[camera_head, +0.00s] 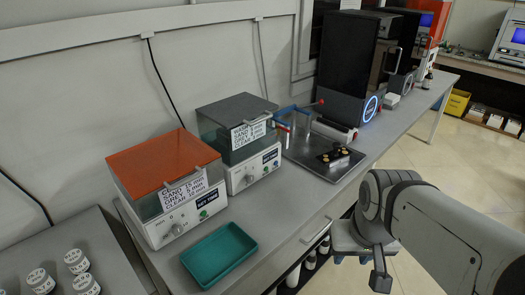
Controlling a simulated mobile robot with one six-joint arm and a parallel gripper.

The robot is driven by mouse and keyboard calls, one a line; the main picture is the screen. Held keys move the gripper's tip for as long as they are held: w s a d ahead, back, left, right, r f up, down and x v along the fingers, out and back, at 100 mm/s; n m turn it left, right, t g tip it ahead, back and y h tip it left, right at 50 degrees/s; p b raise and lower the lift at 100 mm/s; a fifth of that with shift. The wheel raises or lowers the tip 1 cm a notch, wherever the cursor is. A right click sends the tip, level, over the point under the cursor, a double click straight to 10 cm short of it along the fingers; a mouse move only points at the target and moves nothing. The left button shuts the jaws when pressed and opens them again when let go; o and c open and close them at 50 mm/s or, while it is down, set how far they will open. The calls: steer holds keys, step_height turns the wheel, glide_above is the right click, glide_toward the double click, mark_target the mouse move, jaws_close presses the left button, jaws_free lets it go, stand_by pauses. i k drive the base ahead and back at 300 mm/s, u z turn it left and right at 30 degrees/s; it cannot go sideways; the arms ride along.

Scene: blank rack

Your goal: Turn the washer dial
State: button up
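Two washer-like boxes stand against the wall on the bench. The nearer washer (168,195) has an orange lid, and its front panel carries a small dial (177,229). The farther washer (238,142) has a dark grey lid, with a similar small dial (249,179) on its front. Both lids are down. My gripper (362,262) hangs at the lower right, in front of the bench edge and away from both washers. Nothing is seen in it. Its fingers are small and partly hidden by my arm, so I cannot tell their opening.
A teal tray (219,254) lies in front of the orange-lidded washer. A metal tray (318,152) with a dark plate sits right of the grey one. A black machine (345,65) stands farther back. White-capped jars (76,261) stand at lower left. Floor is open on the right.

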mark_target(249, 179)
steer(key=z, duration=0.1)
steer(key=k, duration=1.25)
steer(key=u, duration=0.4)
steer(key=i, duration=1.05)
steer(key=u, duration=0.05)
